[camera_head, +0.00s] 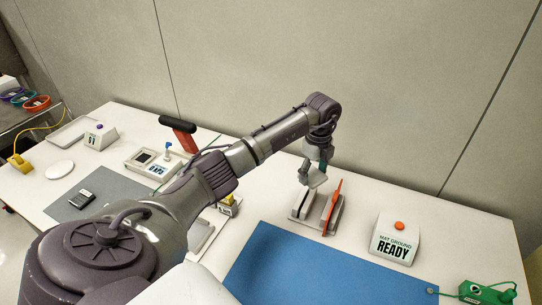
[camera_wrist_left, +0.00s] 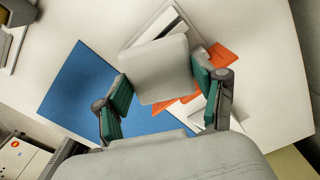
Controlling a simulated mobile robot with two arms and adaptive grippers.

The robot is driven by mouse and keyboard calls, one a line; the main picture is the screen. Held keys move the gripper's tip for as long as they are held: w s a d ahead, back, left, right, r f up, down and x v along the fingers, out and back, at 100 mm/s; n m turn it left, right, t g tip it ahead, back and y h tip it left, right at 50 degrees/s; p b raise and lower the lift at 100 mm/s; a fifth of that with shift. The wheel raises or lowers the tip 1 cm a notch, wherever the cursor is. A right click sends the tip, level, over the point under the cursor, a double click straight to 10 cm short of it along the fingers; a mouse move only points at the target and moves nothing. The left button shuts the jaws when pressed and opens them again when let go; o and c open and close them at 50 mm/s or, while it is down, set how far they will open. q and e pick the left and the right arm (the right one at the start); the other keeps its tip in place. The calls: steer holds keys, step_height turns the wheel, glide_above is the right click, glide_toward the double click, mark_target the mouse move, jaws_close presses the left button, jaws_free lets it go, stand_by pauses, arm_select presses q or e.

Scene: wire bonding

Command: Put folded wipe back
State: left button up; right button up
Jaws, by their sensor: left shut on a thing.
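My left gripper (camera_head: 316,172) is shut on the folded wipe, a pale grey flat piece seen large between the green-padded fingers in the left wrist view (camera_wrist_left: 160,70). It hangs above the small pale slotted stand (camera_head: 302,212) at the back of the table. An orange flat piece (camera_head: 332,204) stands upright in the stand's right part. In the wrist view the stand (camera_wrist_left: 190,18) is partly hidden behind the wipe, with the orange piece (camera_wrist_left: 225,58) beside it. Whether the wipe touches the stand cannot be told. My right gripper is not in view.
A blue mat (camera_head: 310,265) lies in front of the stand. A white box marked READY with an orange button (camera_head: 397,240) stands to the right, and a green clip (camera_head: 485,291) lies beyond. A grey mat (camera_head: 100,192) and small devices are at left.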

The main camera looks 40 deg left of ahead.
arm_select(q)
steer(key=n, duration=0.1)
steer(key=a+f+n, duration=0.1)
steer(key=n, duration=0.2)
steer(key=shift+a+f+n, duration=0.25)
steer(key=shift+a+n, duration=0.15)
steer(key=b, duration=0.7)
glide_above(271, 195)
steer(key=shift+n, duration=0.3)
steer(key=f, duration=0.7)
steer(key=shift+w+d, duration=0.25)
steer(key=shift+d, duration=0.15)
steer(key=shift+s+a+f, duration=0.1)
steer(key=shift+s+a, duration=0.05)
steer(key=shift+a, duration=0.35)
step_height(271, 195, down, 4)
steer(key=b, duration=0.4)
steer(key=o, duration=1)
steer(key=shift+f, duration=0.1)
steer(key=shift+o, duration=0.5)
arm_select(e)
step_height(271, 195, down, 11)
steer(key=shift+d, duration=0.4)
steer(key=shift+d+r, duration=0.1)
